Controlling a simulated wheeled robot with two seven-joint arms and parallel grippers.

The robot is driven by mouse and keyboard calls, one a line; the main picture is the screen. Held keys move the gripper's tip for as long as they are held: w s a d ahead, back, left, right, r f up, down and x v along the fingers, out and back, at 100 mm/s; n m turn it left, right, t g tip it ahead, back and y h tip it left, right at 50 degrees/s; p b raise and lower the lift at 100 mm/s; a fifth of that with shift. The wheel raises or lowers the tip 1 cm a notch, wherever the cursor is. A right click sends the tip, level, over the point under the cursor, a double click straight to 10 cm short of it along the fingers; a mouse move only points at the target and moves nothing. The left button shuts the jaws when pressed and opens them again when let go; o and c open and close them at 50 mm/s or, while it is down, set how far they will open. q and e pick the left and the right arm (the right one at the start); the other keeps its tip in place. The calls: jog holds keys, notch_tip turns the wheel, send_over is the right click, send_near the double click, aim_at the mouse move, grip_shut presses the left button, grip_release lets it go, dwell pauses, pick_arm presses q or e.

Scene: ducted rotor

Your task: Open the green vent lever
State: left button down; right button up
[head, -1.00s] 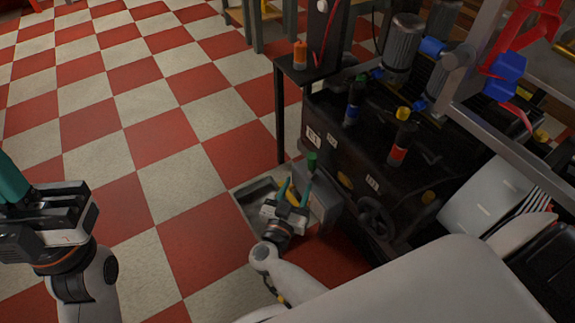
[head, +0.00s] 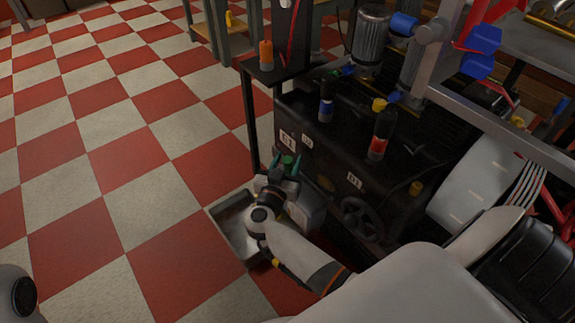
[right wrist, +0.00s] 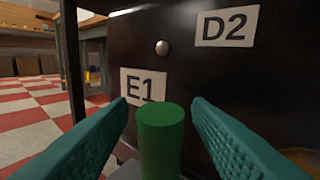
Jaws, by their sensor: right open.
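The green vent lever (head: 289,160) shows as a short green upright piece by the lower front of the black machine. In the right wrist view the lever (right wrist: 162,140) is a plain green cylinder standing upright below the label E1. My right gripper (head: 285,163) is open, its two teal fingers on either side of the lever. In the right wrist view my right gripper (right wrist: 160,108) shows a gap between each finger and the lever. The lever's lower end is hidden. My left gripper is out of view; only a part of my left arm shows at the lower left.
The black machine (head: 328,150) carries labels, a handwheel (head: 361,219) and bottles on top. A grey tray (head: 226,226) lies on the floor left of my right wrist. A metal frame rail (head: 490,125) runs across the right. The checkered floor at left is clear.

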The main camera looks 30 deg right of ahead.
jog(key=shift+w+d, duration=0.1)
jog(key=shift+d, duration=0.1)
jog(key=shift+c, duration=0.3)
grip_shut()
